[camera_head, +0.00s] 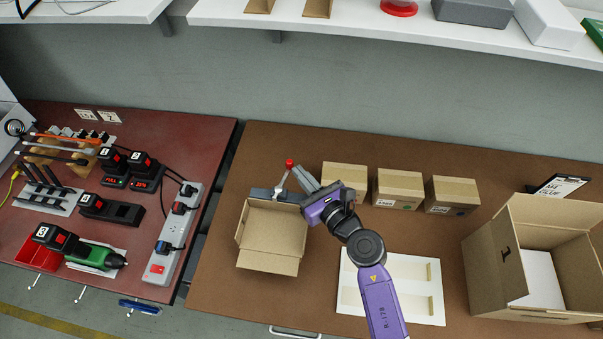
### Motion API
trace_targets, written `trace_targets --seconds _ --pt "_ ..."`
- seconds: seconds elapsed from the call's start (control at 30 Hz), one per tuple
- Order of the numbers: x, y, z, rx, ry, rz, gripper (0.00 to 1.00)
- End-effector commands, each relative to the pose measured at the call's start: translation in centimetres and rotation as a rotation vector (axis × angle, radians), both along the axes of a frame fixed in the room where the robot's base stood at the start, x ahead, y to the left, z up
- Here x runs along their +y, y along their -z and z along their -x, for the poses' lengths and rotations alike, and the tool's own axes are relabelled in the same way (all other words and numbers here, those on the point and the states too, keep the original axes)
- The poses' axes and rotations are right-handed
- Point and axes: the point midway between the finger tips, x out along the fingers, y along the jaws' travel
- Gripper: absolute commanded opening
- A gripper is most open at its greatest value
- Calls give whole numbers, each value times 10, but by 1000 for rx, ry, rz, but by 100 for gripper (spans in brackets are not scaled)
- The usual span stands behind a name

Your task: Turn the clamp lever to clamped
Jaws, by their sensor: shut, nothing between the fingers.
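The clamp lever (283,179) is a thin metal arm with a red ball knob (290,163) at its top. It rises at a slant from a dark grey clamp base (262,193) at the back of the brown table. My gripper (299,176) is shut and empty, with its fingertips close to the right of the lever, just below the knob. I cannot tell whether they touch it. The purple wrist hides the right end of the clamp base.
An open shallow cardboard box (272,240) lies in front of the clamp. Three small closed cartons (399,188) stand to the right, with a white board (405,275) before them. A large open box (490,262) stands far right. A red bench (205,135) with tools is left.

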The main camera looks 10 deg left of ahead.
Motion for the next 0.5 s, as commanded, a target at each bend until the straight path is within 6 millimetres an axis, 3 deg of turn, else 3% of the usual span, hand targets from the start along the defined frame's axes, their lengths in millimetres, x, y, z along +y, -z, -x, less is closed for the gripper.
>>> trace_targets --seconds 0.5 --pt "2 3 -7 -1 -72 -1 0"
